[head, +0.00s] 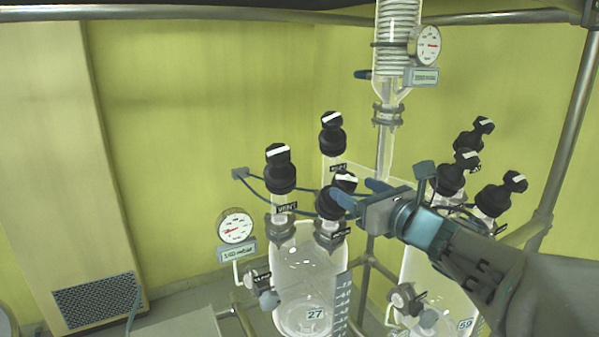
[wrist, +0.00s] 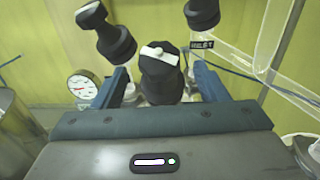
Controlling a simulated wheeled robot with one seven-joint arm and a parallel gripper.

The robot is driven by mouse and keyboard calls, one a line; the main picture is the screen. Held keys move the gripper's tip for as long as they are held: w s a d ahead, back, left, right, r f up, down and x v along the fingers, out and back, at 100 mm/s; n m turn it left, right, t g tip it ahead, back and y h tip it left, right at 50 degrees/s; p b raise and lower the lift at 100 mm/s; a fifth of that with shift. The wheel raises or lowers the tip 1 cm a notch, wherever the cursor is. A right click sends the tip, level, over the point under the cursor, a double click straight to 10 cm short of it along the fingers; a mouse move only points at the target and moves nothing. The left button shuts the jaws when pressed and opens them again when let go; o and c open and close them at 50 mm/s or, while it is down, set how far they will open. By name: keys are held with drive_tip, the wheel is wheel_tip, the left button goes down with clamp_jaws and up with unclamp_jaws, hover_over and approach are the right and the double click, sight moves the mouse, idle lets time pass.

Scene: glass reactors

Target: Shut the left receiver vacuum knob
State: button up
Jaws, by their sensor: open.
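The left receiver (head: 300,265) is a clear glass vessel marked 27, with several black knobs on top. Its front-right knob (head: 328,207) has a white stripe on its cap, and its label is too small to read. My gripper (head: 355,192) is open at this knob. In the wrist view the knob (wrist: 160,75) sits between the two blue fingers of my gripper (wrist: 163,80), with gaps on both sides. Its white stripe runs slantwise across the cap. The lower part of the knob is hidden by my gripper's body.
The vent knob (head: 281,170) stands left of my gripper, and another knob (head: 332,135) stands behind. A pressure gauge (head: 236,227) is at the left. The right receiver (head: 425,265) with several knobs is under my arm. A glass condenser (head: 397,50) rises behind.

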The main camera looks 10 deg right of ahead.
sight(339, 180)
drive_tip(key=shift+p+x, duration=0.85)
drive_tip(key=shift+x, duration=2.35)
drive_tip(key=c, duration=1)
